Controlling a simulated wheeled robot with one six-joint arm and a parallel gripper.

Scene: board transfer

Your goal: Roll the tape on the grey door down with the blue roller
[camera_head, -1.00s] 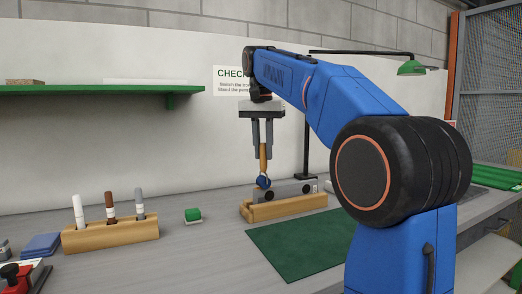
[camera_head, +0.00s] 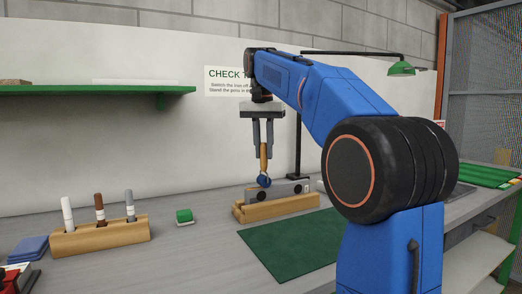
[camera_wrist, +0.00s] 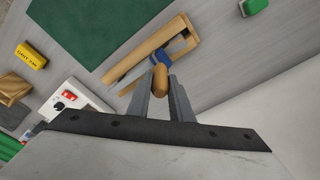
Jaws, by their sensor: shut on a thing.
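My gripper (camera_head: 263,144) points down and is shut on the wooden handle of the blue roller (camera_head: 264,181). In the wrist view the handle (camera_wrist: 160,80) stands between the fingertips. The roller's blue wheel hangs below, in front of a long grey piece (camera_head: 289,190) with dark round marks, set in a wooden holder (camera_head: 280,207). I cannot tell whether the wheel touches the grey piece. I cannot make out tape, or tell whether this piece is the grey door. The grey piece also shows in the wrist view (camera_wrist: 130,73).
A pen block (camera_head: 100,238) with several markers, a green eraser-like block (camera_head: 184,216) and blue pads (camera_head: 29,248) lie at left. A green mat (camera_head: 290,246) lies in front of the holder. A lamp (camera_head: 401,68) stands behind my arm. A yellow block shows in the wrist view (camera_wrist: 32,56).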

